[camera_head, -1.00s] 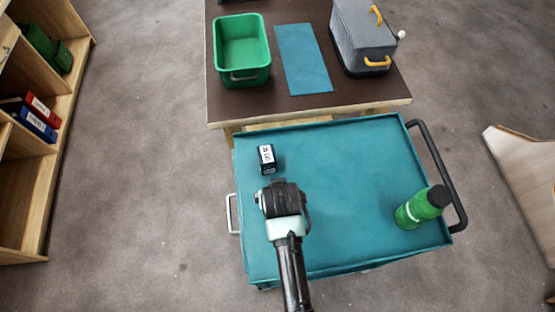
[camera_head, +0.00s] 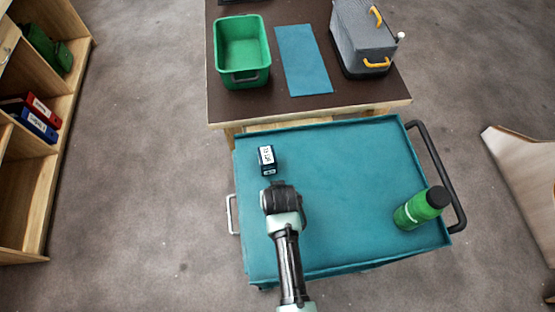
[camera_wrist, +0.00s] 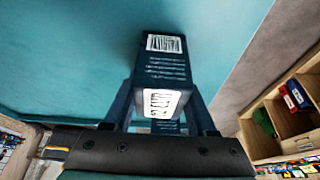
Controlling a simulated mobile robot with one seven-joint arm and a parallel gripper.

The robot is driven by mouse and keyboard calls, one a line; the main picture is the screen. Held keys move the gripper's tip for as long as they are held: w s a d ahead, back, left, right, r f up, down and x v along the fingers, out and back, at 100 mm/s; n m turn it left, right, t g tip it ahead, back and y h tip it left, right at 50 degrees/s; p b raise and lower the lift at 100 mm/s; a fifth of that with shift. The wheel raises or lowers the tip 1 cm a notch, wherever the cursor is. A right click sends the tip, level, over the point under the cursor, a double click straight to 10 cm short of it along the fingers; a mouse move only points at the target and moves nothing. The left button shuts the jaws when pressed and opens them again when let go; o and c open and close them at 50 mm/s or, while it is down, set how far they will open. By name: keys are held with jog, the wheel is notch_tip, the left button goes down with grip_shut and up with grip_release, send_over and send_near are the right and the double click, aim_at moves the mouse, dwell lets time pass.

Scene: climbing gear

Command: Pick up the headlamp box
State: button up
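The headlamp box (camera_head: 266,160) is a small dark box with white labels, standing on the teal top of the cart (camera_head: 340,190) near its left side. In the wrist view the box (camera_wrist: 163,75) fills the middle, showing a barcode label and a second white label. My gripper (camera_head: 277,183) is just in front of the box on its near side, low over the cart. In the wrist view its two dark fingers (camera_wrist: 160,105) lie apart, one along each side of the box's near part. I see no clear grip; the fingertips are partly hidden by the box.
A green bottle (camera_head: 421,207) stands at the cart's right, by the black handle (camera_head: 440,175). Behind is a brown table (camera_head: 300,104) with a green bin (camera_head: 243,80), a blue mat (camera_head: 303,60) and a grey case (camera_head: 362,40). The cart's middle is clear.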

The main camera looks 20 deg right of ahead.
grip_shut()
jog(key=shift+r, duration=0.5)
notch_tip(320, 180, up, 8)
jog(key=shift+r, duration=0.1)
jog(key=s+a+r+n, duration=0.1)
jog(key=a+n, duration=0.1)
jog(key=a, duration=0.4)
jog(key=s+a+r+n+y, duration=0.1)
jog(key=s+a+n, duration=0.1)
jog(key=a, duration=0.4)
jog(key=shift+a+r+y+b, duration=0.3)
jog(key=shift+a+r+b, duration=0.1)
